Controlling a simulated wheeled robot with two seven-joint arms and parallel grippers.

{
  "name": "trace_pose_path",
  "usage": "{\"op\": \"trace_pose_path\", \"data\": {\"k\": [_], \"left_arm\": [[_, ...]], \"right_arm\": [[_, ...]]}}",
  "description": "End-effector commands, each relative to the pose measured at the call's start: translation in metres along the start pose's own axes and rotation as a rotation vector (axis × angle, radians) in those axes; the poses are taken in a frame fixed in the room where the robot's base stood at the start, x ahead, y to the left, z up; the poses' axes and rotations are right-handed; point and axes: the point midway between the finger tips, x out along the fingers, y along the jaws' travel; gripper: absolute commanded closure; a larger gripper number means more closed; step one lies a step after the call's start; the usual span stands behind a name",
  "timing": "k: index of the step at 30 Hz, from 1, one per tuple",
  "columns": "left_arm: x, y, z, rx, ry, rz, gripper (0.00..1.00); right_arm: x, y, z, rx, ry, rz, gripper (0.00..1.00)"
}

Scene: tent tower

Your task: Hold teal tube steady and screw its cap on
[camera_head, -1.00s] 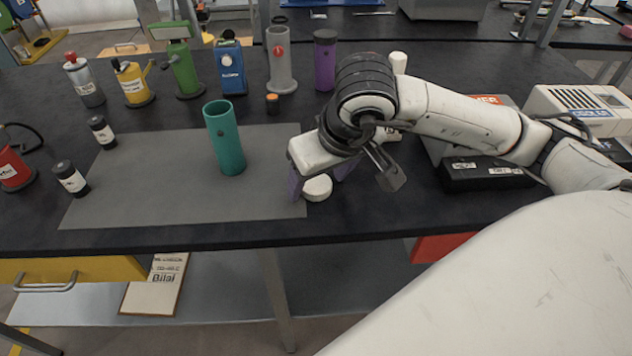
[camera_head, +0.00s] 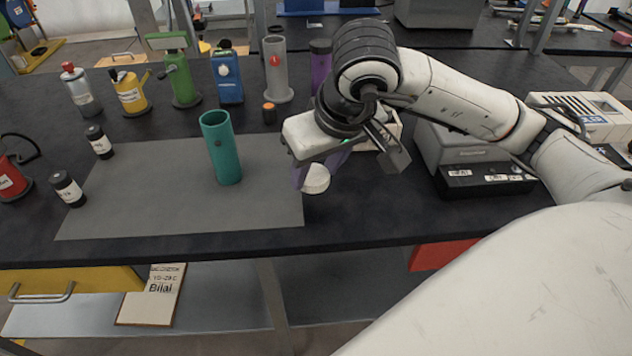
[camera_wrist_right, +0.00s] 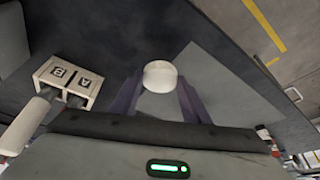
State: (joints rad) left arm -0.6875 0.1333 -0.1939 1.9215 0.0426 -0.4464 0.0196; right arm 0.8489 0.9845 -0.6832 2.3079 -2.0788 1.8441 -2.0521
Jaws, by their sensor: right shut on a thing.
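The teal tube (camera_head: 222,150) stands upright and open-topped on the grey mat (camera_head: 120,205) in the head view. My right gripper (camera_head: 316,176) is to the right of the tube, just past the mat's right edge. Its purple fingers are shut on a round white cap (camera_head: 318,180). The cap also shows between the fingertips in the right wrist view (camera_wrist_right: 160,75). In the head view the cap appears low over the dark bench; whether it touches the bench is hard to tell. My left gripper is not in view.
Behind the mat stand a green tool (camera_head: 181,75), a blue tool (camera_head: 227,75), a grey tube (camera_head: 277,70) and a small orange-topped piece (camera_head: 269,113). Two dark bottles (camera_head: 68,188) are at the left. A grey box (camera_head: 470,150) is right. The mat around the tube is clear.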

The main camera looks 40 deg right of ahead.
Motion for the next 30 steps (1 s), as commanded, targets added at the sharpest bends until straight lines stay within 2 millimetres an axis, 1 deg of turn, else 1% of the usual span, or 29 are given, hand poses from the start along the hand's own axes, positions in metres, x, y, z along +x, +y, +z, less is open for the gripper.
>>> {"op": "trace_pose_path", "data": {"k": [1, 6, 9, 12, 23, 26, 30], "left_arm": [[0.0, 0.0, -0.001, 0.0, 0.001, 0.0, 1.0], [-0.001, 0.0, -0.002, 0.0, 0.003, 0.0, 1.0], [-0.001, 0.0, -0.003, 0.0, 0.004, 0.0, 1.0], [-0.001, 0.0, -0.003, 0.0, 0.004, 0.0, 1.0], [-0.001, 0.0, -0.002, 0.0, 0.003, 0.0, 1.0], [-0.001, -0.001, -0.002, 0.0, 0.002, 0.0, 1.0], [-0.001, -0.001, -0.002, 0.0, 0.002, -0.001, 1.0]], "right_arm": [[-0.012, 0.0, -0.007, 0.0, 0.008, -0.002, 0.78], [-0.039, 0.0, -0.018, 0.002, 0.005, -0.001, 0.78], [-0.048, 0.0, -0.021, 0.001, 0.004, -0.001, 0.78], [-0.052, 0.0, -0.021, 0.001, 0.0, 0.0, 0.78], [-0.052, 0.0, -0.021, 0.0, -0.001, -0.001, 0.78], [-0.042, -0.01, -0.02, -0.014, -0.004, -0.007, 0.78], [-0.012, -0.04, -0.013, -0.059, -0.007, -0.026, 0.78]]}}
